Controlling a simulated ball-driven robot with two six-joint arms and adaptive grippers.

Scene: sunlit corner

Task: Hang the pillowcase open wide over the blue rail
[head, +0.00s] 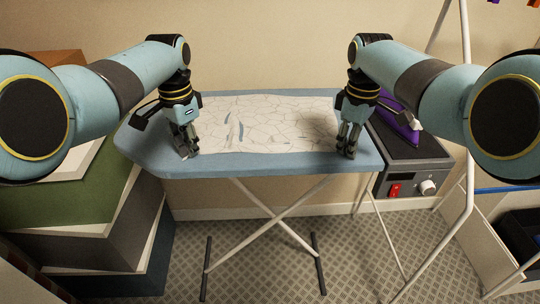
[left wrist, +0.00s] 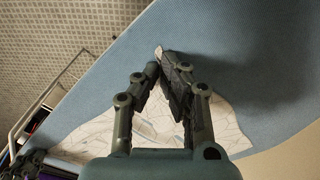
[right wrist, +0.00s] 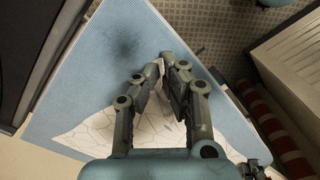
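The pillowcase (head: 270,120), white with a crackle pattern and small blue-grey marks, lies spread flat on the blue ironing board (head: 250,167). My left gripper (head: 187,153) is at its near left corner. In the left wrist view its fingers (left wrist: 160,64) are closed together, with a tip of white cloth poking out between them. My right gripper (head: 347,153) is at the near right corner. In the right wrist view its fingers (right wrist: 161,62) are closed to the same narrow gap, with cloth (right wrist: 92,135) running in between them. The blue rail (head: 507,189) shows at the far right, low down.
A purple iron (head: 398,122) sits on a dark grey station (head: 412,153) right of the board. White poles (head: 466,110) rise at the right. Stacked boxes (head: 75,200) stand at the left. Below the board are its crossed legs and patterned floor.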

